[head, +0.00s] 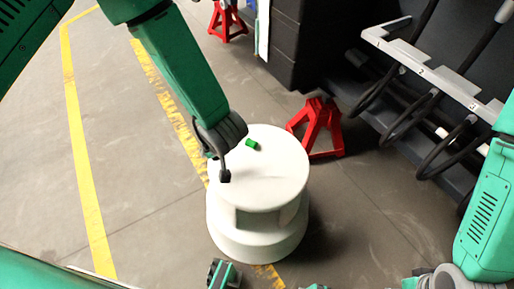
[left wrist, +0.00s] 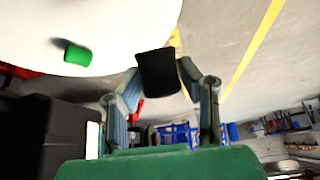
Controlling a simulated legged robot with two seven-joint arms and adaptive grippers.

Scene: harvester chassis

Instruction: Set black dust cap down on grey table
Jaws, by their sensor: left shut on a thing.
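The black dust cap (left wrist: 158,72) is pinched between the fingertips of my left gripper (left wrist: 160,80) in the left wrist view. In the head view my left gripper (head: 222,165) points down at the left part of the round table's top, with the small dark cap (head: 224,177) at its tip. The table (head: 275,180) is off-white and round; its top also shows in the left wrist view (left wrist: 100,25). I cannot tell whether the cap touches the top.
A small green cylinder (head: 252,144) lies on the far part of the tabletop. Red stands (head: 318,128) are on the floor behind. A metal rack with black hoses (head: 430,75) stands at the right. The near part of the tabletop is clear.

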